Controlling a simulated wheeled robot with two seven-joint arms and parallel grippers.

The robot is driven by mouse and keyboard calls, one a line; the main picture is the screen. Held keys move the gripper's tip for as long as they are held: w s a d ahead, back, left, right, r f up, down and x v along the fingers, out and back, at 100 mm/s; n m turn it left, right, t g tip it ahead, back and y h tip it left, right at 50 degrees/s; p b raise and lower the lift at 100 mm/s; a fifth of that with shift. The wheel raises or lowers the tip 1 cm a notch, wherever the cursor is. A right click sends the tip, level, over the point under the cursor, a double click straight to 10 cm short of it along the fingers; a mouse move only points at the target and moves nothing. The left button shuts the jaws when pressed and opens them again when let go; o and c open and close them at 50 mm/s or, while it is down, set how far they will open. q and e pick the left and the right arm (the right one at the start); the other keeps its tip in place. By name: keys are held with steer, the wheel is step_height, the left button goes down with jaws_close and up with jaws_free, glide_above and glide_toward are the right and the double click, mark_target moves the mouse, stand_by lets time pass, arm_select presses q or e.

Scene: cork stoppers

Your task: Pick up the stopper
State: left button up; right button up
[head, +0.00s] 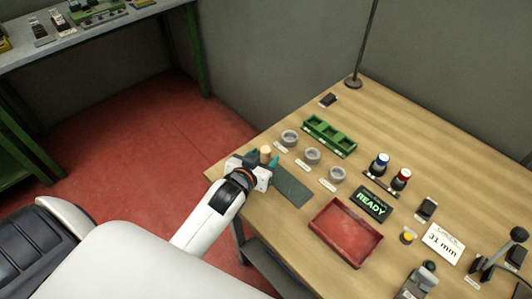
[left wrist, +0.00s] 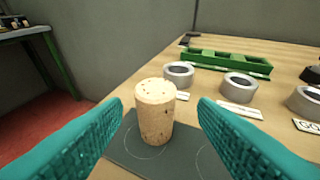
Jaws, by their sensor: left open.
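The cork stopper (left wrist: 155,112) stands upright on a dark mat (left wrist: 130,160) in the left wrist view. In the head view the stopper (head: 265,151) shows as a small tan piece at the table's left corner. My left gripper (head: 263,160) is open at the mat's far left end. In the left wrist view its two teal fingers (left wrist: 160,110) stand on either side of the stopper, with visible gaps, and the stopper appears ahead of the fingertips. My right gripper is not in view.
Several grey rings (head: 312,156) with white labels stand beside the mat. A green tray (head: 329,136) lies behind them. A red tray (head: 346,232), a READY display (head: 371,204) and red and blue knobs lie to the right. The mat's near end is bare.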

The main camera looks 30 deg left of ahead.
mark_target(268, 152)
arm_select(q)
steer(key=x, duration=0.5)
steer(key=shift+a+f+p, duration=0.15)
steer(key=shift+p, duration=0.25)
steer(key=shift+s, duration=0.1)
steer(key=c, duration=1)
